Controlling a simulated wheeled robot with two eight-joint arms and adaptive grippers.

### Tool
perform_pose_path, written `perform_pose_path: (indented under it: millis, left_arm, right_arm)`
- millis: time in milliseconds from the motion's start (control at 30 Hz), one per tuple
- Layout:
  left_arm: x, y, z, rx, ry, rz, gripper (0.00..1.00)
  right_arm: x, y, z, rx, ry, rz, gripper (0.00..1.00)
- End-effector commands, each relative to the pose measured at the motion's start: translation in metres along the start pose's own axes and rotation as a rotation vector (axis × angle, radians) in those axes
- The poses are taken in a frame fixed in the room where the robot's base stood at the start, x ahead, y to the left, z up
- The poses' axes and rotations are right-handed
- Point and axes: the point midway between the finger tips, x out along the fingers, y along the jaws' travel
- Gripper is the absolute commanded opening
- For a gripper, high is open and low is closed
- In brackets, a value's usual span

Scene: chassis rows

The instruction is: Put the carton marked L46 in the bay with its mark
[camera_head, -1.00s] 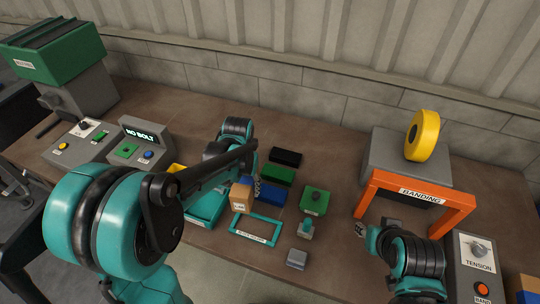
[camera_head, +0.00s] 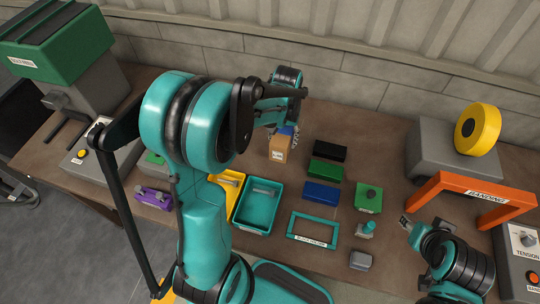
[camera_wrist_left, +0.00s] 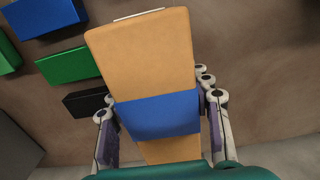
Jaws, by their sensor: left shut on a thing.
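My left gripper (camera_head: 284,124) is shut on a tan carton (camera_head: 279,149), behind the teal tray and left of the black block. In the left wrist view the carton (camera_wrist_left: 142,60) stands between the two fingers of my left gripper (camera_wrist_left: 162,125), with a blue band around it. A white label shows on the carton in the head view, too small to read. No bay with a readable L46 mark shows. My right gripper (camera_head: 407,222) is near the orange arch, and its jaws are too small to judge.
Black (camera_head: 331,149), green (camera_head: 325,172) and blue (camera_head: 321,195) blocks lie in a row right of the carton. A teal tray (camera_head: 259,229), a teal frame (camera_head: 292,238) and a green box (camera_head: 368,197) are nearer. An orange arch (camera_head: 461,188) stands right.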

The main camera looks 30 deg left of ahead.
Motion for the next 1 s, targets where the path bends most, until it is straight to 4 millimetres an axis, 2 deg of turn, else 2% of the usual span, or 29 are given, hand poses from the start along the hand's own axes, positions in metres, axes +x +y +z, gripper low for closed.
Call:
perform_pose_path:
  millis: [33, 100, 333, 533, 733, 1000]
  left_arm:
    - [0.011, -0.012, 0.006, -0.006, 0.0, 0.0, 0.03]
    - [0.02, -0.026, 0.014, -0.005, 0.0, 0.0, 0.03]
    - [0.039, -0.055, 0.03, 0.0, 0.0, 0.0, 0.03]
    - [0.05, -0.059, 0.032, 0.001, 0.0, 0.001, 0.03]
    - [0.08, -0.059, 0.032, 0.002, 0.0, 0.0, 0.03]
    - [0.081, -0.058, 0.032, 0.002, 0.0, 0.0, 0.03]
  right_arm:
    - [0.005, 0.0, 0.004, 0.0, 0.0, 0.0, 0.4]
    - [0.009, 0.0, 0.006, 0.0, 0.0, 0.0, 0.4]
    - [0.014, 0.0, 0.01, 0.0, 0.0, 0.0, 0.4]
    - [0.018, 0.0, 0.013, 0.0, 0.0, 0.0, 0.4]
    - [0.028, 0.0, 0.02, 0.0, 0.0, 0.0, 0.4]
    - [0.027, 0.0, 0.019, 0.0, 0.0, 0.0, 0.4]
